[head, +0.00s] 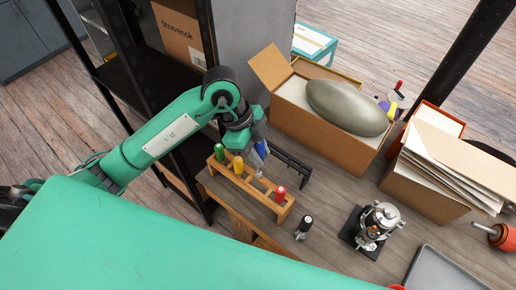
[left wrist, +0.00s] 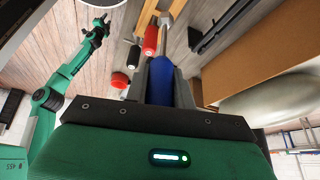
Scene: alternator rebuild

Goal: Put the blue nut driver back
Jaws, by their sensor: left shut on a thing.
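The blue nut driver (head: 261,149) is in my left gripper (head: 256,155), above the wooden rack (head: 226,175). In the left wrist view its blue handle (left wrist: 160,82) is between the closed fingers, and its metal shaft points away toward the rack (left wrist: 147,14). Whether the shaft touches the rack I cannot tell. The rack holds a green driver (head: 219,152), a yellow driver (head: 238,165) and a red driver (head: 280,194). A gap shows between yellow and red. My right arm shows in the left wrist view, its gripper (left wrist: 98,30) too small to read.
A box with a grey rounded object (head: 347,107) stands behind, and a metal device on a black base (head: 376,225) stands to the right. A dark shelf is at left.

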